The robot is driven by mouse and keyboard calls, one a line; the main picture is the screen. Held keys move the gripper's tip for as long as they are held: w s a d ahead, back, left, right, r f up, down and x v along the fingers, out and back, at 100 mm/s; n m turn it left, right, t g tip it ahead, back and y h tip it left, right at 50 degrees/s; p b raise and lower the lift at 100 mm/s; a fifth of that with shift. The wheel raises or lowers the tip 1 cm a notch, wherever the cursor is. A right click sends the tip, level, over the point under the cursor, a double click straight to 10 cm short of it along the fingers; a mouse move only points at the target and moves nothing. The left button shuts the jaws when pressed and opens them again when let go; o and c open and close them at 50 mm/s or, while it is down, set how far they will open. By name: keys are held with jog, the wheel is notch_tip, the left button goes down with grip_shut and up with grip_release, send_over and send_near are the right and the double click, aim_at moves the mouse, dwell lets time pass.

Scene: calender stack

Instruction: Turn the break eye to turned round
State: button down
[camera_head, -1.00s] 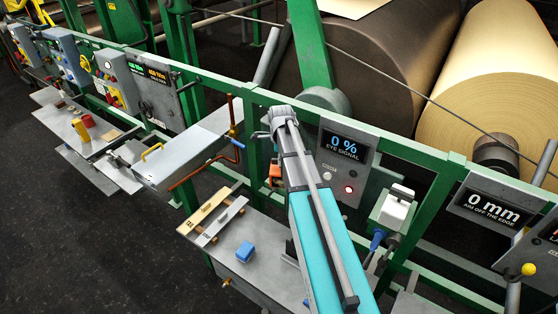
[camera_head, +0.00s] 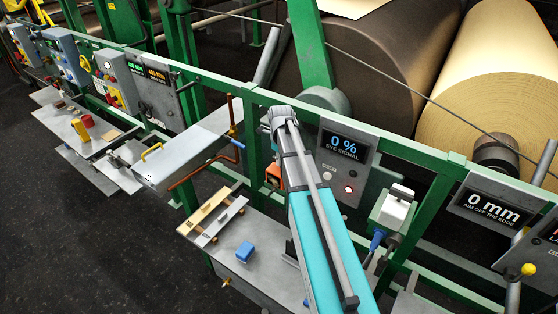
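A small orange block (camera_head: 273,175), which may be the break eye, shows just left of my arm, below the green rail. My arm covers part of its surroundings. My teal and grey arm reaches up from the bottom to the rail in front of this panel. My gripper is hidden behind the arm, so I cannot see its fingers or whether it touches the orange block.
A grey shelf (camera_head: 226,226) below holds wooden bars (camera_head: 207,212) and a blue block (camera_head: 245,250). A copper-coloured pipe (camera_head: 205,168) runs left of my arm. A white-topped device (camera_head: 398,203) and a 0 mm display (camera_head: 493,207) are to the right. Large rolls stand behind the rail.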

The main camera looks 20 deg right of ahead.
jog(key=shift+s, duration=0.2)
jog(key=c, duration=0.6)
grip_release()
jog(key=shift+w, duration=0.1)
jog(key=shift+r, duration=0.15)
